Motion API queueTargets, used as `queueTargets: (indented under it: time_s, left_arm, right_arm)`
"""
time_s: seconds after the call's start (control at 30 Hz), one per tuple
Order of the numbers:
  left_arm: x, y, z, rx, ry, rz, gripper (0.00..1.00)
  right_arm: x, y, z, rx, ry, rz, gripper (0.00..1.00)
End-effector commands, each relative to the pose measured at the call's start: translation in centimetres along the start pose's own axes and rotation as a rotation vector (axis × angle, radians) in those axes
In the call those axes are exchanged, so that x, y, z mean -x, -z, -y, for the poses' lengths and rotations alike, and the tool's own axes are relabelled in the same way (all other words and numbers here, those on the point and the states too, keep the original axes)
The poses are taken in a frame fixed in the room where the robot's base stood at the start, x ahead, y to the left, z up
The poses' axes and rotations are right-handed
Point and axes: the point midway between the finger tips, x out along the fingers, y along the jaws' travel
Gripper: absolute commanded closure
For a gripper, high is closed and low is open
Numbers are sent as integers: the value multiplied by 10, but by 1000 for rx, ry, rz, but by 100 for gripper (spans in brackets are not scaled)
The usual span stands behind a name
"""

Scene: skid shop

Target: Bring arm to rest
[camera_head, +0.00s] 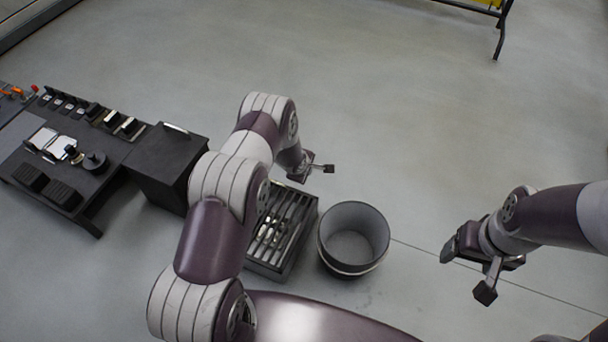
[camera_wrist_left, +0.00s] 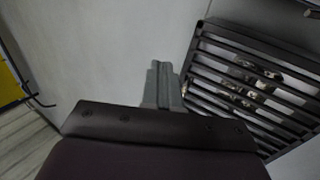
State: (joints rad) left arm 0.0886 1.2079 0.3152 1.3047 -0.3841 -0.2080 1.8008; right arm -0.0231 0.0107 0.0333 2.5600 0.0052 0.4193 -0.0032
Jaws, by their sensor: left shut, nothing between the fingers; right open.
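My left arm bends up from the bottom of the head view and ends in the left gripper (camera_head: 326,169), which hangs over bare floor just beyond a slotted dark rack. In the left wrist view the left gripper's fingers (camera_wrist_left: 163,84) are together with nothing between them. My right gripper (camera_head: 467,272) is at the right of the head view, its two fingers spread apart and empty. It is above the floor, to the right of the bin.
The slotted rack (camera_head: 299,234) holds metal pieces; it also shows in the left wrist view (camera_wrist_left: 205,101). A round grey bin (camera_head: 352,267) stands beside it, empty. A dark bench (camera_head: 113,158) with tools and a black box (camera_head: 165,160) are left.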

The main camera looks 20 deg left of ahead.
Motion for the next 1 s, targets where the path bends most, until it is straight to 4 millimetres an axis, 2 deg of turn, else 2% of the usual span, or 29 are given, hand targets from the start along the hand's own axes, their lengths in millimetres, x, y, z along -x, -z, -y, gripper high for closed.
queueTargets:
  time_s: [0.27, 0.4, 0.47, 0.5, 0.53, 0.57, 0.67, 0.7, 0.77, 0.8, 0.87, 0.9, 1.0]
  left_arm:
    - [5, 0, -2, -1, 1, 0, 100]
    - [5, 1, 2, -140, 22, -4, 100]
    - [6, 2, 22, -274, 89, -1, 100]
    - [10, 1, 47, -378, 165, 13, 100]
    - [19, 1, 62, -462, 220, 30, 100]
    - [32, 0, 71, -550, 268, 49, 100]
    - [99, -5, 87, -846, 404, 147, 100]
    - [129, -8, 89, -952, 439, 192, 100]
    - [175, -14, 92, -1089, 477, 260, 100]
    - [205, -19, 95, -1168, 492, 302, 100]
    - [248, -26, 98, -1270, 501, 357, 100]
    - [276, -31, 102, -1327, 501, 389, 100]
    - [338, -42, 110, -1429, 479, 434, 100]
  right_arm:
    - [2, 0, 0, 0, 0, 0, 26]
    - [3, 0, 0, 0, 0, 0, 26]
    - [2, 0, 0, 0, 0, 0, 26]
    - [3, 0, 0, 0, 0, 0, 26]
    - [3, 0, 0, 0, 0, 0, 26]
    - [4, 0, 0, 0, 0, 0, 26]
    - [7, 1, 0, 0, 0, 0, 26]
    - [9, 1, 0, 0, 0, 0, 26]
    - [11, 1, 0, 0, 0, 0, 26]
    - [13, 2, 0, 0, 0, 0, 26]
    - [15, 2, 0, 0, 0, 0, 26]
    - [16, 2, 0, 0, 0, 0, 26]
    - [20, 2, 0, 0, 0, 0, 26]
